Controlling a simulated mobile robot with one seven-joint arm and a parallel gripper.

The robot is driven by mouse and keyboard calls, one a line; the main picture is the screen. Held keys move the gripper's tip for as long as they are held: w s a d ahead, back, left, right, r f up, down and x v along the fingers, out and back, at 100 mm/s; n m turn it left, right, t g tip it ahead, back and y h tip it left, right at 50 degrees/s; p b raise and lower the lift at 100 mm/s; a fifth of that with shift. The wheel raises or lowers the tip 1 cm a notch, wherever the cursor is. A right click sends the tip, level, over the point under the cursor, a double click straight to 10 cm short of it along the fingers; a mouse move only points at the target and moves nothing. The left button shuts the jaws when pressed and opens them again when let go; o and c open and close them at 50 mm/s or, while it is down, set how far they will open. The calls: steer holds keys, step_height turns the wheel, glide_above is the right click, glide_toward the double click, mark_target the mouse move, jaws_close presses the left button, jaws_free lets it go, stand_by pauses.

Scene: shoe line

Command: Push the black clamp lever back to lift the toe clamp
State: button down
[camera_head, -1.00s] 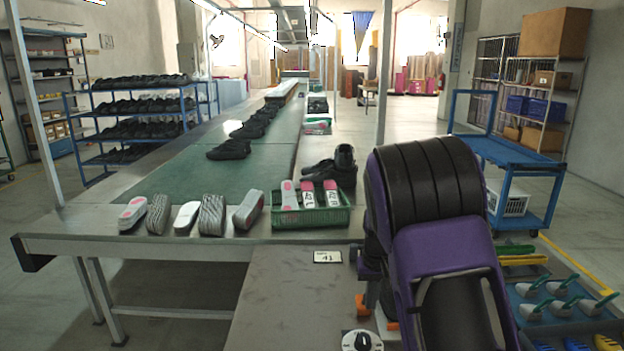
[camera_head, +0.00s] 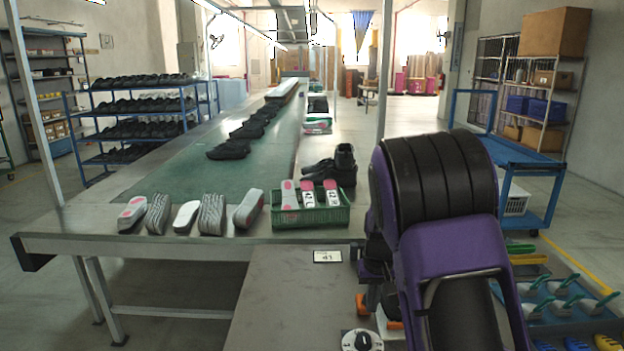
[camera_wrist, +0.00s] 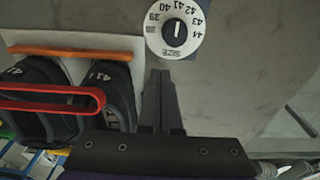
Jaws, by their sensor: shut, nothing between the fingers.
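My gripper (camera_wrist: 161,90) is shut and empty in the wrist view, its dark fingers side by side just below the size dial (camera_wrist: 175,28). Left of the fingers, two dark numbered shoe forms (camera_wrist: 112,90) lie below an orange bar (camera_wrist: 75,54) on a pale plate (camera_wrist: 128,48). A red loop (camera_wrist: 45,90) crosses over them. I cannot make out the black clamp lever or the toe clamp for certain in either view. In the head view, my arm hides my gripper and much of the fixture; an orange part (camera_head: 361,302) shows beside it.
The grey worktop (camera_head: 290,290) is bare left of the dial. A size card (camera_head: 327,257) lies near its back edge.

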step_height(320, 180, up, 9)
steer(key=p, duration=0.6)
stand_by(0.4)
